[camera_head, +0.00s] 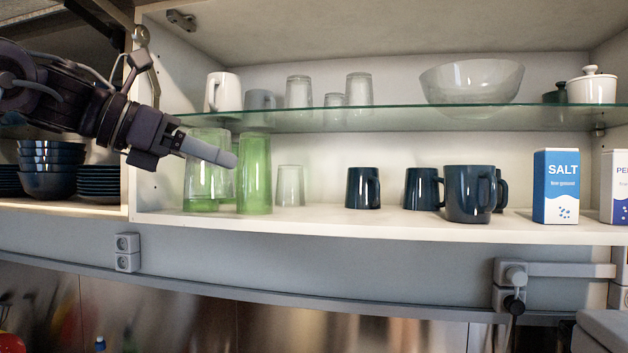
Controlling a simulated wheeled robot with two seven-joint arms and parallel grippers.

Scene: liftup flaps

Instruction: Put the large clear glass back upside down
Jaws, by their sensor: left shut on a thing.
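My left gripper (225,158) reaches in from the left at the front of the lower shelf, its fingers level with the upper part of the glasses. It is shut on a tall, pale, see-through glass (200,182), which looks upright in line; green shows through it, and which end is up is unclear. A tall green glass (255,175) stands just right of the fingertips. Another green glass is partly hidden behind. A small clear glass (290,186) stands further right. Taller clear glasses (299,92) (359,89) stand on the glass shelf above. My right gripper is not in view.
The glass shelf (400,118) runs above the gripper and also holds a white mug (222,92) and a clear bowl (472,81). Dark mugs (470,193) and a salt box (556,186) stand on the lower shelf (320,221). Bare shelf lies between small glass and mugs.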

